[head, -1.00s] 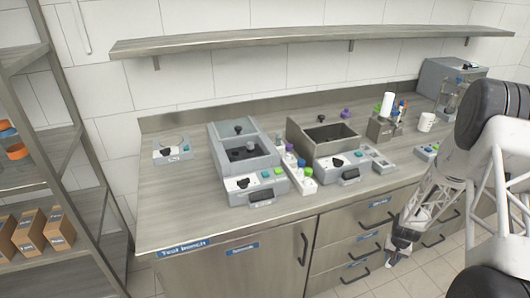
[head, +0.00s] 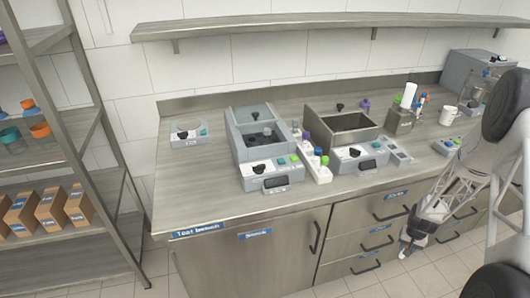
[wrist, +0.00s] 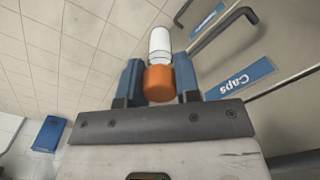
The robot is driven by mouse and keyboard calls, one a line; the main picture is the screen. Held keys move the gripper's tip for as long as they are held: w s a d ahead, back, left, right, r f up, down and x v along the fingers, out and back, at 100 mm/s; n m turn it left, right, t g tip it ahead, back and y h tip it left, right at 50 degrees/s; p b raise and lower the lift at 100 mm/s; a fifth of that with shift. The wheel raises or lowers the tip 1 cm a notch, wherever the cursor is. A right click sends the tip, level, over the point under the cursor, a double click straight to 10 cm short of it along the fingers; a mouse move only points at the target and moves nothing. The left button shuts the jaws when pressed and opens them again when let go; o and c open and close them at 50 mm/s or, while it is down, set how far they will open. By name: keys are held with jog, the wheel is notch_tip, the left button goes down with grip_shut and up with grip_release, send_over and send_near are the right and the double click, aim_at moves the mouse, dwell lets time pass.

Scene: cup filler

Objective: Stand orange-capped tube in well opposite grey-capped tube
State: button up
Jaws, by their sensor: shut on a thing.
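My gripper (wrist: 160,84) is shut on the orange-capped tube (wrist: 160,45), holding it by the orange cap with the pale tube body pointing away. In the head view, my gripper (head: 412,248) hangs low in front of the drawers, below the bench top. An open grey device with a dark inside (head: 258,138), possibly the one with wells, stands on the bench with its lid raised. I cannot make out a grey-capped tube or separate wells at this distance.
A white rack (head: 318,168) with several coloured caps stands between the open device and a steel basin (head: 350,123). A white mug (head: 447,115) and a holder (head: 402,118) are to the right. Shelving (head: 95,165) stands at the left. The bench's front left is clear.

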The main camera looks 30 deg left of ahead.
jog(key=w+d+r+n, duration=0.15)
jog(key=w+r, duration=0.35)
jog(key=r, duration=0.6)
jog(key=w+d+r+n, duration=0.1)
jog(key=w+d+r, duration=0.3)
jog(key=r, duration=0.7)
jog(key=w+a+r+n, duration=0.1)
jog(key=w+a+r, duration=0.1)
jog(key=a+r, duration=0.35)
jog(key=w+a+r+n, duration=0.1)
jog(key=w+a+r, duration=0.1)
jog(key=r, duration=0.6)
jog(key=s+a+r+n, duration=0.1)
jog(key=s+a+r, duration=0.3)
jog(key=a, duration=0.8)
jog(key=s+a+r+n, duration=0.15)
jog(key=a+r, duration=0.45)
jog(key=a, duration=0.6)
jog(key=s+a+r+n, duration=0.1)
jog(key=s+a+r, duration=0.25)
jog(key=a, duration=0.85)
jog(key=s+a+f+n, duration=0.1)
jog(key=s+a, duration=0.6)
jog(key=a, duration=0.6)
jog(key=s+a+f+n, duration=0.2)
jog(key=s+a, duration=0.5)
jog(key=a, duration=0.6)
jog(key=shift+s+n, duration=0.3)
jog(key=shift+s, duration=0.1)
